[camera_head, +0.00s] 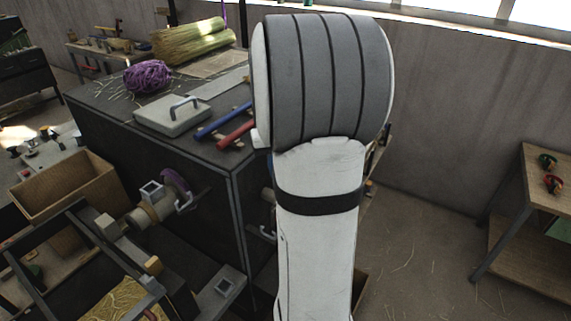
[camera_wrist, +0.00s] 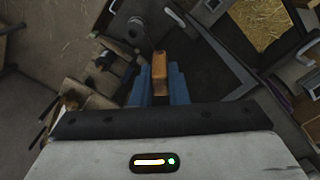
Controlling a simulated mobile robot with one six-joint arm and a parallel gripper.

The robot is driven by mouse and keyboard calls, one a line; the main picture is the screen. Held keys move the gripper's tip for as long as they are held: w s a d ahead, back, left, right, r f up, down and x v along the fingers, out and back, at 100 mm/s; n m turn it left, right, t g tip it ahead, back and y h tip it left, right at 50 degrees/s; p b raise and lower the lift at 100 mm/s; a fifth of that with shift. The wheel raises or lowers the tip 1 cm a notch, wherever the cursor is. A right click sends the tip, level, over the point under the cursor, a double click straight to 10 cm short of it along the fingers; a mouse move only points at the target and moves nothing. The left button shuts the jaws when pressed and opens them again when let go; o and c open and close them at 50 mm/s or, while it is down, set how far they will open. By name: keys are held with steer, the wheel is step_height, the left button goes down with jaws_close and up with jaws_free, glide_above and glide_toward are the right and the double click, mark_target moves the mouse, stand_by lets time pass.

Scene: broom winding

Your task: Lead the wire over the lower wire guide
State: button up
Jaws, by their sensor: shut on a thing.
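In the wrist view my gripper (camera_wrist: 160,72) has two blue fingers. They are closed on a small orange-brown block (camera_wrist: 160,75), which stands up between them. No wire can be made out at the block or fingers. In the head view my white and grey arm fills the middle, and I cannot make out the gripper. A spool with purple wire (camera_head: 176,183) sits on the dark machine's front at left. I cannot tell which part is the lower wire guide.
The dark machine bench (camera_head: 110,110) carries a purple bundle (camera_head: 148,76), straw bundles (camera_head: 190,40) and blue and red handles. An open wooden box (camera_head: 60,190) stands at left. A straw-filled bin (camera_wrist: 258,22) shows in the wrist view. Floor at right is mostly clear, before a wooden table (camera_head: 545,185).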

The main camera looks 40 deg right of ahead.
steer(key=a+b, duration=0.1)
steer(key=a, duration=0.9)
step_height(320, 180, down, 22)
steer(key=b, duration=1.6)
steer(key=shift+s, duration=0.35)
